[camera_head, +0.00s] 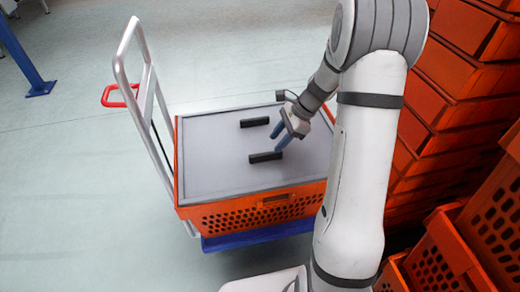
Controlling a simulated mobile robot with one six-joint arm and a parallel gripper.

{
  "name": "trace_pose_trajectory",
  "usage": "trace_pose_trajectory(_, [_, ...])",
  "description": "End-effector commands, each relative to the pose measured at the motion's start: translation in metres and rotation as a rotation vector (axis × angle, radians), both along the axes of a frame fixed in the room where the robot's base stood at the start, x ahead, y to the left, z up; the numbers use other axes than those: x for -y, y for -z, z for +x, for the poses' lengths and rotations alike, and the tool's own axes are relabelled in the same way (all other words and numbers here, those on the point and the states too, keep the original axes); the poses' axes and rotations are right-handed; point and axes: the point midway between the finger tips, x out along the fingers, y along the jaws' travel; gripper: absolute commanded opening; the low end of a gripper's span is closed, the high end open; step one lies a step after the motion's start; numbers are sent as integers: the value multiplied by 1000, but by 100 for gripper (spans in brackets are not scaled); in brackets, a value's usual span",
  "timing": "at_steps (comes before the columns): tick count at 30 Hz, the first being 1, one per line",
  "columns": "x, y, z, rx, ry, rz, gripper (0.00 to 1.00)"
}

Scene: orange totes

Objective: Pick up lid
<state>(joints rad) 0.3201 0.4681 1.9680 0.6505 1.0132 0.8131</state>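A flat grey lid (215,160) covers the top of an orange tote (240,217). Two black bar handles are on it, one farther back (255,122) and one nearer (265,157). My gripper (279,141) reaches over the lid from the right, with two blue fingers pointing down and left. The fingers are spread apart with nothing between them. The fingertips are to the right of and between the two handles, close to the nearer one. I cannot tell whether a fingertip touches it.
The tote rests on a blue-based cart (260,236) with a tall silver push frame (122,75) at its left and a red handle (119,95). Stacked orange totes (455,100) crowd the right side. A blue post (22,55) stands at upper left. The floor at left is clear.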

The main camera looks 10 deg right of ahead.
Motion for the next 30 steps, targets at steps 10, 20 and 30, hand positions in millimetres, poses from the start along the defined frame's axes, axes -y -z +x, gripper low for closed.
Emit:
trace_pose_trajectory(10, [-20,32,-2,0,-2,-1,40])
trace_pose_trajectory(20, [-41,58,-4,1,-2,-1,40])
trace_pose_trajectory(30, [-40,57,-4,1,-2,-1,24])
